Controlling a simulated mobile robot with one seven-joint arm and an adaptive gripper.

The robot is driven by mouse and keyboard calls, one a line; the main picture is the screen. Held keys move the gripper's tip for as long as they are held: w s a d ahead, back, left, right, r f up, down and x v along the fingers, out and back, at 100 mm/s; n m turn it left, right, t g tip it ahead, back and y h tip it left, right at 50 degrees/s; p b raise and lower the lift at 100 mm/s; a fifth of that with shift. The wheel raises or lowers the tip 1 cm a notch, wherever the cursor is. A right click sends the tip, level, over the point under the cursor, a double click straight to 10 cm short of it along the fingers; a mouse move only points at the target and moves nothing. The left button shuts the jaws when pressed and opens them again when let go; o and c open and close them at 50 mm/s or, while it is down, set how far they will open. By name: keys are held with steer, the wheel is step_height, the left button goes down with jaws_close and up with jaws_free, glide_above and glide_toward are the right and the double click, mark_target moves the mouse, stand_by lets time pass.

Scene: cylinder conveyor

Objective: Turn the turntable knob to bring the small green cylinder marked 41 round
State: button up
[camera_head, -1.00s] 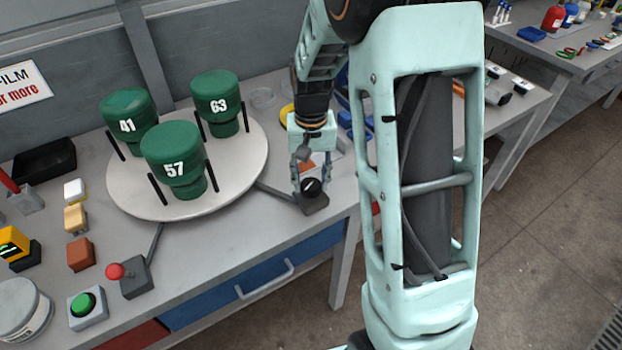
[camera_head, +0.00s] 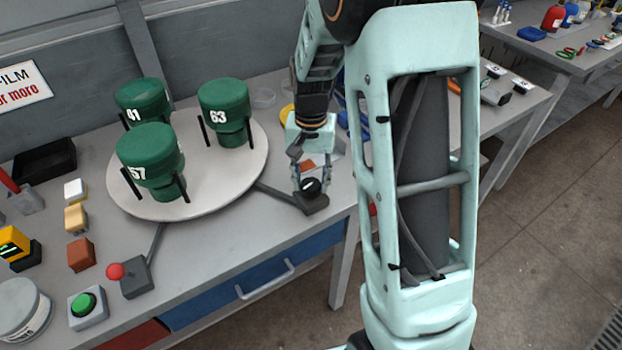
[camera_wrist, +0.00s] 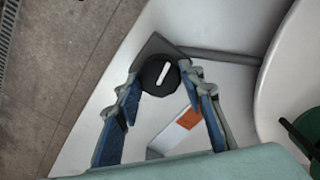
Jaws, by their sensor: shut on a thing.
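The round white turntable (camera_head: 215,184) carries three green cylinders. The cylinder marked 41 (camera_head: 143,98) stands at the back left, the one marked 57 (camera_head: 151,158) at the front left, and the one marked 63 (camera_head: 224,108) at the right. The black knob (camera_head: 311,187) with a white bar sits on a dark base at the table's front edge, joined to the turntable by a grey bar. My gripper (camera_head: 311,180) points down over the knob and is shut on it. In the wrist view the fingertips hold the knob (camera_wrist: 160,76) from both sides.
A blue drawer (camera_head: 250,285) is under the table's front edge.

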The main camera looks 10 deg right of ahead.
mark_target(311, 184)
steer(key=shift+s+f+m, duration=0.1)
steer(key=shift+s+m, duration=0.05)
steer(key=shift+m, duration=0.55)
stand_by(3.0)
steer(key=o, duration=1.2)
steer(key=shift+c, duration=0.2)
step_height(311, 184, up, 12)
